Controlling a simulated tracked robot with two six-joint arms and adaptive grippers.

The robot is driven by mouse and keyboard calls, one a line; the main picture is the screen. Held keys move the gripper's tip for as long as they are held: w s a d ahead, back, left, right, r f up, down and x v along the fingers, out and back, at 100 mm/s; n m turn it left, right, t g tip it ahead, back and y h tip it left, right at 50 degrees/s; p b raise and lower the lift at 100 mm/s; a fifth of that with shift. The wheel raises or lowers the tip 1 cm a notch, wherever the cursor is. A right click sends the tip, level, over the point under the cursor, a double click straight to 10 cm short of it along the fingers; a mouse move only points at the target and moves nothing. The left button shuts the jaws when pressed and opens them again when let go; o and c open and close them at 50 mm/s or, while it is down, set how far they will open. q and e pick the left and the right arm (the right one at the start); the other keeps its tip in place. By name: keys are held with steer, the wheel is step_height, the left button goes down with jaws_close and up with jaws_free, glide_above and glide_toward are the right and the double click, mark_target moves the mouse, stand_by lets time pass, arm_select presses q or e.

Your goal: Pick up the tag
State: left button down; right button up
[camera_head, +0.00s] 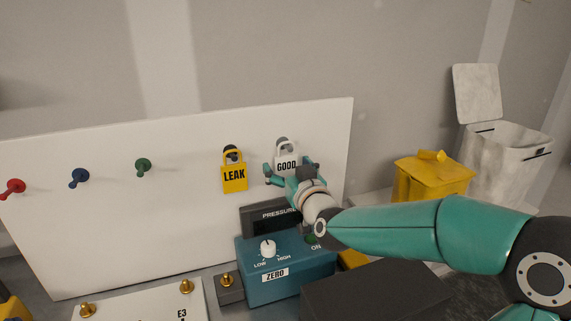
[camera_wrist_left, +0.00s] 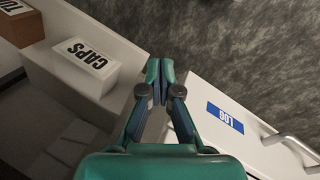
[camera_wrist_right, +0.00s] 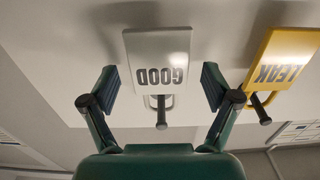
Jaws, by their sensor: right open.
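A white GOOD tag (camera_head: 286,162) hangs by its loop from a peg on the white board, and it also shows in the right wrist view (camera_wrist_right: 158,58). A yellow LEAK tag (camera_head: 234,177) hangs on a peg to its left; the right wrist view has it at the right edge (camera_wrist_right: 283,62). My right gripper (camera_head: 290,172) is open in front of the GOOD tag. In the right wrist view its fingers (camera_wrist_right: 161,87) stand apart on both sides of the tag's lettered end, with gaps. My left gripper (camera_wrist_left: 160,72) is away from the tags, its fingertips together with nothing visible between them.
Red (camera_head: 13,187), blue (camera_head: 79,177) and green (camera_head: 143,166) pegs on the board (camera_head: 180,220) are empty. A teal pressure box (camera_head: 275,285) stands below the tags. A yellow bin (camera_head: 430,180) and a white bin (camera_head: 508,160) stand right. A CAPS box (camera_wrist_left: 85,60) is near my left gripper.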

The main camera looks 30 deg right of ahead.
steer(key=c, duration=1)
steer(key=shift+c, duration=0.2)
steer(key=shift+r, duration=0.15)
steer(key=shift+r, duration=0.6)
steer(key=b+v, duration=0.1)
steer(key=v, duration=1.7)
steer(key=shift+d+b, duration=0.15)
steer(key=shift+b, duration=0.25)
